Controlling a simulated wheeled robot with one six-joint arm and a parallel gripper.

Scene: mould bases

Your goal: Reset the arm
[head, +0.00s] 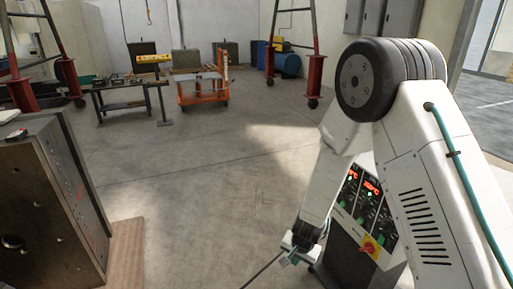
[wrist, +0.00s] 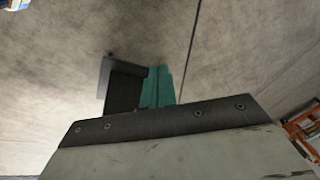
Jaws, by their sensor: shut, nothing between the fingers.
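My white arm reaches down the right side of the head view. Its end, my gripper (head: 290,258), hangs low in front of a control cabinet and over the concrete floor. In the wrist view my gripper (wrist: 143,86) shows as dark, grey and teal parts close together, with bare floor beyond. It is shut and holds nothing. Its fingertips are small and hard to make out in the head view.
A mould base (head: 50,200) stands at the left on a wooden board (head: 126,250). The control cabinet (head: 362,215) with red displays is partly behind my arm. A workbench (head: 130,85) and an orange cart (head: 203,90) stand farther back. The middle floor is clear.

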